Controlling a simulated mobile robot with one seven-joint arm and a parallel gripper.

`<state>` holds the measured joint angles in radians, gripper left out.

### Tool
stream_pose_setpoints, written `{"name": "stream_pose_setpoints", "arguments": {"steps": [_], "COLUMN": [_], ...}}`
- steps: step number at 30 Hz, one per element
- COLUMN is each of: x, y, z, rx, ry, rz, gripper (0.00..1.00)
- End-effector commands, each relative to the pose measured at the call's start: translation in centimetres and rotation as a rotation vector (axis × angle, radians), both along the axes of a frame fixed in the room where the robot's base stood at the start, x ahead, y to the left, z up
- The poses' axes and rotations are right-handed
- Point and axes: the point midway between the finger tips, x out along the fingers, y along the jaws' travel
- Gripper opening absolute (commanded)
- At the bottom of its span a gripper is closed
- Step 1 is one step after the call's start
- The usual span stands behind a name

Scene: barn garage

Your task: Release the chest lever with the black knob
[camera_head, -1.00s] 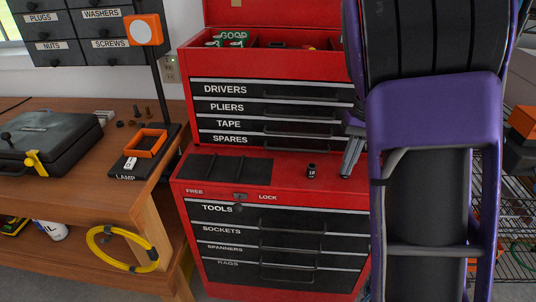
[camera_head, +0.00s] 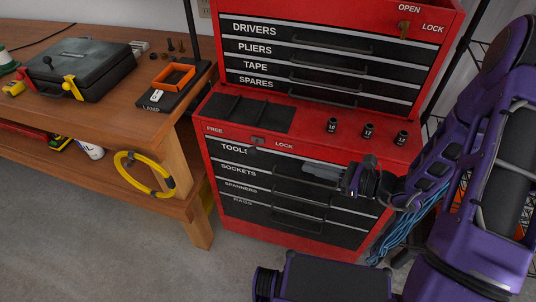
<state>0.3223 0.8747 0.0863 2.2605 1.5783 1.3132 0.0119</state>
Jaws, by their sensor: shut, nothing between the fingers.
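The red tool chest (camera_head: 315,113) stands against the wall. On its lower cabinet, between the words FREE and LOCK, is a small metal plate (camera_head: 258,140). A small dark knob (camera_head: 251,150) shows just below it, over the end of the TOOLS label; the lever's exact setting is too small to tell. My gripper (camera_head: 308,169) is shut and empty. It points left in front of the TOOLS and SOCKETS drawers, right of and a little lower than the knob, and apart from it.
A second lever with an orange-brown knob (camera_head: 404,25) is on the upper box by OPEN and LOCK. Three black sockets (camera_head: 367,131) stand on the cabinet's ledge. The wooden bench (camera_head: 125,112) is at left, with a yellow hose (camera_head: 143,174). Floor in front is clear.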

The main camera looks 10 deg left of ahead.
Motion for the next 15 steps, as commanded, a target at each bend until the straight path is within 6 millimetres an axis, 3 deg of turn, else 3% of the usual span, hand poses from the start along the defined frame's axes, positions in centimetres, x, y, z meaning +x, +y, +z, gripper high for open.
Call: {"name": "stream_pose_setpoints", "arguments": {"steps": [8,15], "x": [0.5,1.7], "y": [1.8,6.6], "z": [-0.3,-1.3], "rx": [-0.001,-0.001], "ry": [-0.002,-0.003], "rz": [0.005,0.008], "gripper": [0.00,0.00]}}
